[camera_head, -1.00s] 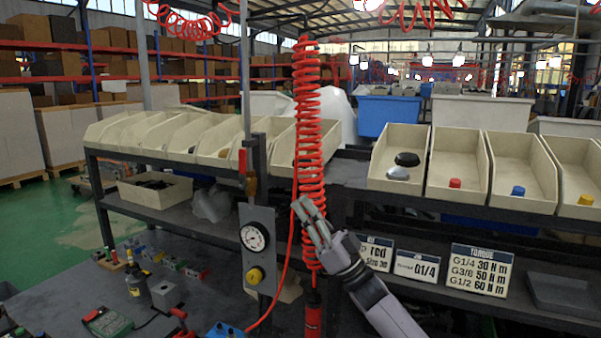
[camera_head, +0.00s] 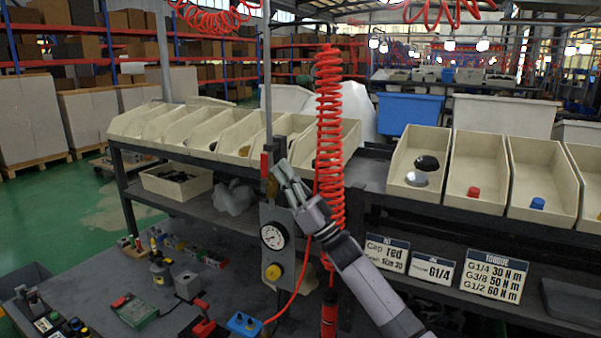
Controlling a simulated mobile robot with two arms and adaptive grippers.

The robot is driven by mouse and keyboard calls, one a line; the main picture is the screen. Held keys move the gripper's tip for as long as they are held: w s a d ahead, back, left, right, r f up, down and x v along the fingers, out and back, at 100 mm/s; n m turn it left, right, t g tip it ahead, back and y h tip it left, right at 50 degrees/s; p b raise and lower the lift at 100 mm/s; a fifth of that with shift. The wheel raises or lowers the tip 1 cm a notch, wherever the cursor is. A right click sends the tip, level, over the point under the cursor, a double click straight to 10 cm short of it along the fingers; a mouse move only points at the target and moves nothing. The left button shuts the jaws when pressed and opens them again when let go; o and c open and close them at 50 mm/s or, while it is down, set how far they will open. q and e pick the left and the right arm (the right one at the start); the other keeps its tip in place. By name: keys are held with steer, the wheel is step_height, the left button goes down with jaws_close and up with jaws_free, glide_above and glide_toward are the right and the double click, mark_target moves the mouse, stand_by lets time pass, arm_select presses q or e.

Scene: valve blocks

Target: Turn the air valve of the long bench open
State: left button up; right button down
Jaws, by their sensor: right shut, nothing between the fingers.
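The air valve has a red lever (camera_head: 264,166) standing upright beside the vertical pipe, above the grey panel with the gauge. Its brass body, just below the lever, is partly hidden by my right gripper. My right gripper (camera_head: 282,174) is shut and empty, its fingertips pointing up and left, just right of the lever in the picture. I cannot tell whether the fingers touch the valve. My left gripper is not in view.
A pressure gauge (camera_head: 273,236) and a yellow knob (camera_head: 273,271) sit on the panel below. A red coiled hose (camera_head: 329,110) hangs close behind my right arm. Beige bins (camera_head: 474,178) line the shelf. The bench top (camera_head: 225,285) holds tools and small blocks.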

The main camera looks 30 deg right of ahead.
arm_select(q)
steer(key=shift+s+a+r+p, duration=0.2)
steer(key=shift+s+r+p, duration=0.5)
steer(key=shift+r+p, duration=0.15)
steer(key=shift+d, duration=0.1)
